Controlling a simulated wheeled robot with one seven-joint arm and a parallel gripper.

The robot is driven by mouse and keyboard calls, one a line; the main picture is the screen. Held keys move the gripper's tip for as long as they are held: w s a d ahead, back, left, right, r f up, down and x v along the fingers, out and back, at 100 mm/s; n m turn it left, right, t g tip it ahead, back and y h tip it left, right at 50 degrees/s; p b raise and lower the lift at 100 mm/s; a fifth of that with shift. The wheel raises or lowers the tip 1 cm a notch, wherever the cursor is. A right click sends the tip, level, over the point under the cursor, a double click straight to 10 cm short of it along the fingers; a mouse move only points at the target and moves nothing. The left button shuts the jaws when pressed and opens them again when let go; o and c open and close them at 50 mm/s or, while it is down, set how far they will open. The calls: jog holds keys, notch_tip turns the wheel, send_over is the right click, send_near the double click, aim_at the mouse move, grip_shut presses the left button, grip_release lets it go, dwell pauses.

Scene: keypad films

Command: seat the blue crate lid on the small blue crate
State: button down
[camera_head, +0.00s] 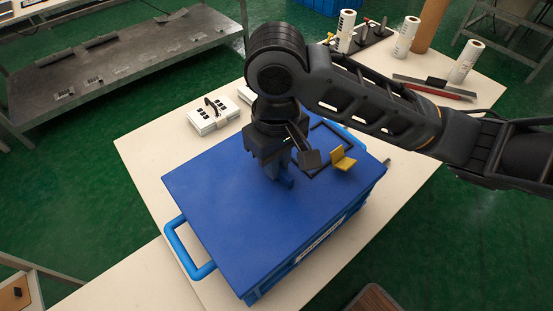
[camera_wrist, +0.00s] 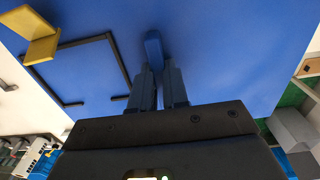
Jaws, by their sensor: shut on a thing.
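The blue crate lid (camera_head: 225,200) is a flat blue panel lying over the small blue crate (camera_head: 335,232) in the head view. The crate's side wall with a white label and its blue handle (camera_head: 188,258) show below the lid. My gripper (camera_head: 284,180) is above the middle of the lid, pointing down. In the wrist view my gripper (camera_wrist: 157,88) is shut on the lid's blue upright grip (camera_wrist: 153,48). The lid looks about level and lined up with the crate. I cannot tell whether it touches the rim all round.
A black frame outline (camera_head: 328,150) and a yellow angled piece (camera_head: 342,159) are on the lid near my gripper. A white box with a black handle (camera_head: 209,115) stands behind the crate. White rolls (camera_head: 406,37) stand at the table's back right. The table (camera_head: 150,285) is clear at front left.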

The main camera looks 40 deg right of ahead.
jog(key=c, duration=1.1)
grip_release()
jog(key=shift+o, duration=0.2)
notch_tip(320, 180, up, 8)
jog(key=shift+f+p, duration=0.15)
jog(key=shift+p, duration=0.75)
